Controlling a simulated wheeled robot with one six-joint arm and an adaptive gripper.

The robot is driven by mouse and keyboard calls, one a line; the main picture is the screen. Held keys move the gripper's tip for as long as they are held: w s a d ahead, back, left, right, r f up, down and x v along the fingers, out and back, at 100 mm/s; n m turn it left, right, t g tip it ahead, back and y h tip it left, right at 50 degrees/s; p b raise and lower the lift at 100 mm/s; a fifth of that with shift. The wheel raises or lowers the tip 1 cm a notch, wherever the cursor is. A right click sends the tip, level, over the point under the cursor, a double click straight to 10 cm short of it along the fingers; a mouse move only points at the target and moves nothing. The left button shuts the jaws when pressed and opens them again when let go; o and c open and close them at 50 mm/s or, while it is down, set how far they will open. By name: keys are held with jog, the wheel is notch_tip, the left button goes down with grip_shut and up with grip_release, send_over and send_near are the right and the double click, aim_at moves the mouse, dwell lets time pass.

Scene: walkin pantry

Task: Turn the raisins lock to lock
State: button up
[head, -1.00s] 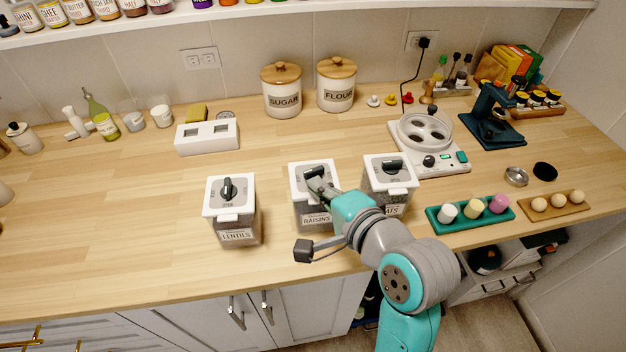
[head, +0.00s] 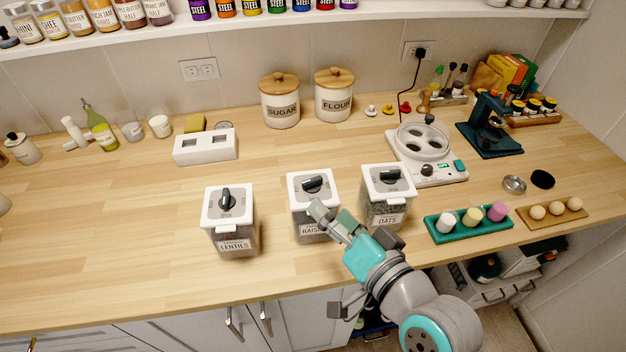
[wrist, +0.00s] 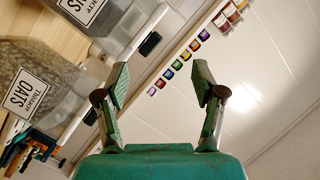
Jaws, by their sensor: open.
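The raisins canister (head: 301,222) stands on the wooden counter in the head view, between the lentils and oats canisters. Its white lid carries a dark knob (head: 312,184), which lies nearly sideways across the lid. My gripper (head: 330,212) is open and empty, in front of the canister and overlapping part of its label. I cannot tell whether it touches the canister. In the wrist view my gripper's two fingers (wrist: 161,85) are spread apart with nothing between them.
The lentils canister (head: 236,241) is on the left and the oats canister (head: 372,213) close on the right; oats also shows in the wrist view (wrist: 48,70).

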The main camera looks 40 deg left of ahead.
aim_at(313, 183)
jog(key=w+a+n, duration=0.1)
jog(key=a+n, duration=0.1)
jog(key=a, duration=0.1)
jog(key=w+a+f+n+t, duration=0.1)
jog(key=w+a+n, duration=0.1)
jog(key=n, duration=0.1)
jog(key=w+a+n+y, duration=0.1)
jog(key=w+a+n, duration=0.1)
jog(key=a+n, duration=0.1)
jog(key=shift+a+f+t, duration=0.3)
jog(key=shift+a+t, duration=0.05)
jog(key=shift+t, duration=0.05)
dwell(0.4)
jog(key=c, duration=1.2)
